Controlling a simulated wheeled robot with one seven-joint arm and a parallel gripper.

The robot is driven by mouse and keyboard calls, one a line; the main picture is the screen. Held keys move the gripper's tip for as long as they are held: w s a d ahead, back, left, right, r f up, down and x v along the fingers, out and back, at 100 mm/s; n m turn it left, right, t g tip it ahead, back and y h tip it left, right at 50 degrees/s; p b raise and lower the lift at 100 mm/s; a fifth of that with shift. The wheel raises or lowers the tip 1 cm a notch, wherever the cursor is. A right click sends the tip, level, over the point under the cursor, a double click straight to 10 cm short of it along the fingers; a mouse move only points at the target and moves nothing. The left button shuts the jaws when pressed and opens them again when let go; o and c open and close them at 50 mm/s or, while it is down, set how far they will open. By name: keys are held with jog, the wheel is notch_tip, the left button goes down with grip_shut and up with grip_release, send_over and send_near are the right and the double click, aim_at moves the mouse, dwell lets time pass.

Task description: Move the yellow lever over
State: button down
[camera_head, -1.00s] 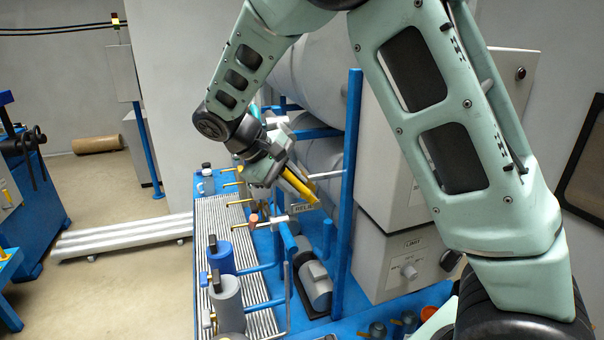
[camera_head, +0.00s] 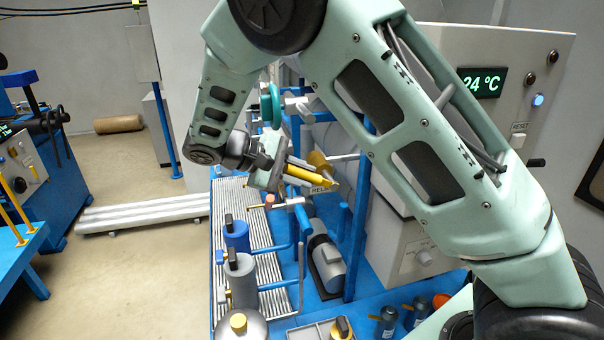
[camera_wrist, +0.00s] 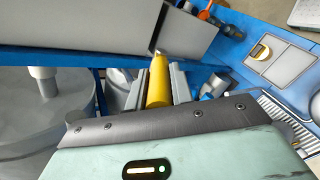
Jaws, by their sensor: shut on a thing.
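The yellow lever (camera_wrist: 158,82) stands between the two fingers of my gripper (camera_wrist: 160,78) in the wrist view, and the fingers are shut on it. In the head view, the yellow lever (camera_head: 312,175) runs slanting down to the right beside my gripper (camera_head: 308,175), near the RELIEF label (camera_head: 320,190). The lever's far end shows past the fingertips. Its lower mount is hidden in both views.
A blue post (camera_head: 358,225) and a grey box with a knob (camera_head: 415,235) stand to the right of my gripper. Grey and blue cylinders (camera_head: 240,280) stand below on the blue bench. A ribbed grey surface (camera_head: 262,228) lies to the left.

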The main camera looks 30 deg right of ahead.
jog(key=c, duration=1.2)
grip_release()
jog(key=shift+c, duration=0.2)
jog(key=shift+a, duration=0.15)
jog(key=shift+w+a+r, duration=0.1)
jog(key=shift+w+a, duration=0.05)
jog(key=shift+a, duration=0.15)
jog(key=b+v, duration=0.5)
jog(key=v, duration=1.1)
jog(key=shift+a+r, duration=0.2)
jog(key=shift+r, duration=0.05)
jog(key=s+a+f+n+t+y+b, duration=0.1)
jog(key=s+f+n+y+b, duration=0.1)
jog(key=s+f+y, duration=0.4)
jog(key=s+a+f+n+t+y+b, duration=0.1)
jog(key=s+f+y+b, duration=0.3)
jog(key=s+f, duration=1)
jog(key=s+n+t+y, duration=0.1)
jog(key=s+y, duration=0.1)
jog(key=s, duration=0.8)
jog(key=shift+s+a+f, duration=0.2)
jog(key=shift+s+f, duration=0.1)
